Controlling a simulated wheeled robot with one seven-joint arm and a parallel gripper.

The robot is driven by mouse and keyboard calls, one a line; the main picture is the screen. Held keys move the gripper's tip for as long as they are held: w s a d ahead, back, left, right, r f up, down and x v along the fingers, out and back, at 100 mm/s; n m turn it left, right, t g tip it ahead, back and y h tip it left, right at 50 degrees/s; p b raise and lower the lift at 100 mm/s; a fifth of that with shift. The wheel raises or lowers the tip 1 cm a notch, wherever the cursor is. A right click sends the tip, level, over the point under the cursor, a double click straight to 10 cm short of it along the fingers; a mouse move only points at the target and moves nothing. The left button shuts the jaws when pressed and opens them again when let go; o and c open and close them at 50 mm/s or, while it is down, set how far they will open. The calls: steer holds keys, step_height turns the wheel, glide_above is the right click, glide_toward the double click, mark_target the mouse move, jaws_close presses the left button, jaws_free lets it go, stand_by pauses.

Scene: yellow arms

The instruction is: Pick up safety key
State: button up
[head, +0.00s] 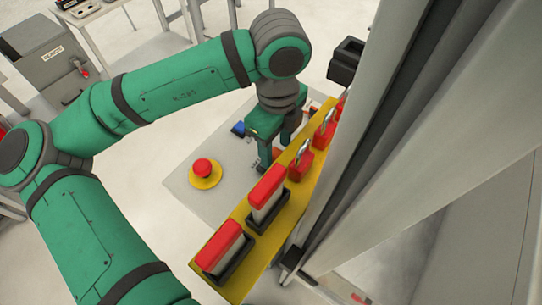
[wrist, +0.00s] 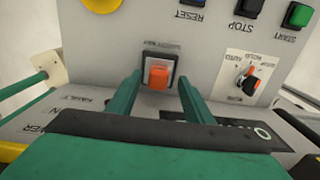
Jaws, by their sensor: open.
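The safety key appears to be the orange-red block (wrist: 158,75) in a black square socket on the grey control panel (wrist: 215,60) in the wrist view. My gripper (wrist: 160,77) is open, with one green finger on each side of the block. Gaps show between the fingers and the block, and nothing is held. In the head view my gripper (head: 274,150) points down at the panel beside the yellow rail. I cannot make out the key there; the gripper and rail cover that area.
A selector switch (wrist: 247,82) sits right of the key, with a green button (wrist: 298,15) above it. The yellow rail (head: 292,212) carries red padlocks (head: 300,165) and red-topped blocks (head: 268,188) close beside my gripper. A red emergency stop (head: 204,170) is left. A grey upright (head: 385,120) stands right.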

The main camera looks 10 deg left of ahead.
jaws_close()
stand_by(0.3)
